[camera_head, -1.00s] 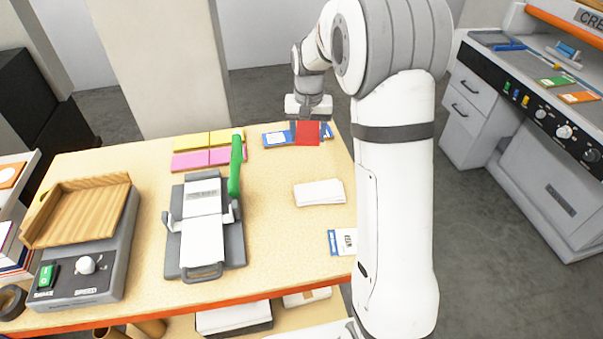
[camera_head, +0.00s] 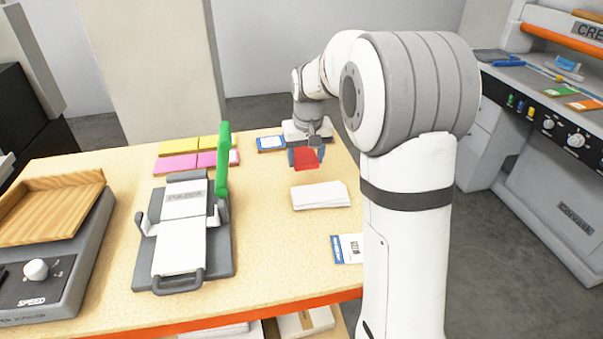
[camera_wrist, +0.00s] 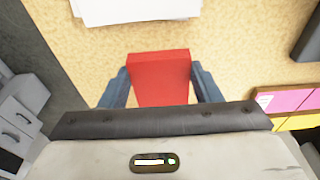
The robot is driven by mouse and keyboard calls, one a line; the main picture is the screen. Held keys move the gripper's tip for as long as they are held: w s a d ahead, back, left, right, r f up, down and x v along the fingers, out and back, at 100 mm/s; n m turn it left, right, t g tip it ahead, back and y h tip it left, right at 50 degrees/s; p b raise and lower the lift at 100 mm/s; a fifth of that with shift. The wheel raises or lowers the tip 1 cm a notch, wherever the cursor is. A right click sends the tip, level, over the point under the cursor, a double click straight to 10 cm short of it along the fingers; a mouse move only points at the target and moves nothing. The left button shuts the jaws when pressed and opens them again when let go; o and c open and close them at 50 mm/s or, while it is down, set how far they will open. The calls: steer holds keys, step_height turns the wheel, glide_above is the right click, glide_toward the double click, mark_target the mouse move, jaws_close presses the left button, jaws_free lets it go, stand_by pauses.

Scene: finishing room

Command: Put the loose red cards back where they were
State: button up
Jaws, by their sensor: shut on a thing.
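The red cards (camera_head: 306,159) form a small block held at the far right part of the table. My gripper (camera_head: 305,157) is shut on them, with a blue finger on each side. In the wrist view the red cards (camera_wrist: 160,78) sit squarely between the two fingers (camera_wrist: 160,88), above the bare tabletop. I cannot tell how high above the table they are. No other red cards show.
A white paper stack (camera_head: 320,195) lies just nearer than my gripper. A blue-and-white pack (camera_head: 270,143) lies behind, and pink (camera_head: 177,163) and yellow (camera_head: 180,146) stacks lie left. A creaser with a raised green handle (camera_head: 222,160) stands mid-table. A blue-white card (camera_head: 347,248) lies near the front edge.

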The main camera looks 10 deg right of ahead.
mark_target(305, 181)
steer(key=shift+f, duration=2.35)
steer(key=shift+f, duration=0.15)
steer(key=o, duration=1.1)
